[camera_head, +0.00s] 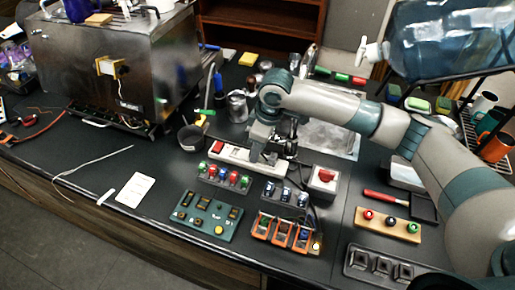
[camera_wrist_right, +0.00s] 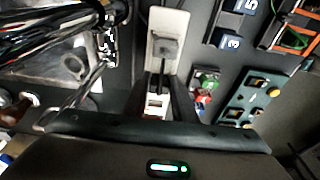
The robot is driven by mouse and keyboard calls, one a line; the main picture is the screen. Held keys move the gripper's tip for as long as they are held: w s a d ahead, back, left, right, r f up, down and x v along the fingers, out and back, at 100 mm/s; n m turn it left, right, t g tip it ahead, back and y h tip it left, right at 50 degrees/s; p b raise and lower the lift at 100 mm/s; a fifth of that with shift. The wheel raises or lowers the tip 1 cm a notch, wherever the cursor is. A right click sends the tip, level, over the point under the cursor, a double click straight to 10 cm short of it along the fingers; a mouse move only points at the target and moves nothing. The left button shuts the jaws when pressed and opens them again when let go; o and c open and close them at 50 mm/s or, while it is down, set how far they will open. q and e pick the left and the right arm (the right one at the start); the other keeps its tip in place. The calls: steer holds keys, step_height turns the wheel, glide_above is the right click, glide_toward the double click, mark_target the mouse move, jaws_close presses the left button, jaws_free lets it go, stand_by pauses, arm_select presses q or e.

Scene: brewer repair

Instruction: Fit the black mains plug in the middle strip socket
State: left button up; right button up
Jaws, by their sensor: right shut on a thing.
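The white socket strip (camera_head: 237,155) lies across the middle of the bench, with a red switch at its left end. It also shows in the wrist view (camera_wrist_right: 169,22), running up the picture. My right gripper (camera_head: 270,152) points down over the right half of the strip and is shut on the black mains plug (camera_wrist_right: 165,47). The plug is mostly hidden by the gripper in the head view. In the wrist view it lies against the strip's face, but I cannot tell whether its pins are in a socket. My left gripper is not in view.
A row of coloured buttons (camera_head: 230,177), a green control panel (camera_head: 206,213) and an orange-framed block (camera_head: 284,232) lie in front of the strip. A red-button box (camera_head: 323,180) stands to the right. The steel brewer (camera_head: 115,70) stands at the back left. The front left of the bench is mostly clear.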

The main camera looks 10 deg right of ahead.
steer(key=o, duration=1.1)
steer(key=d+r+b, duration=0.1)
steer(key=r, duration=0.4)
steer(key=s+r+b, duration=0.1)
steer(key=r+b, duration=0.1)
steer(key=r, duration=0.4)
steer(key=s+d+r+b, duration=0.1)
steer(key=r, duration=0.5)
steer(key=shift+d, duration=0.35)
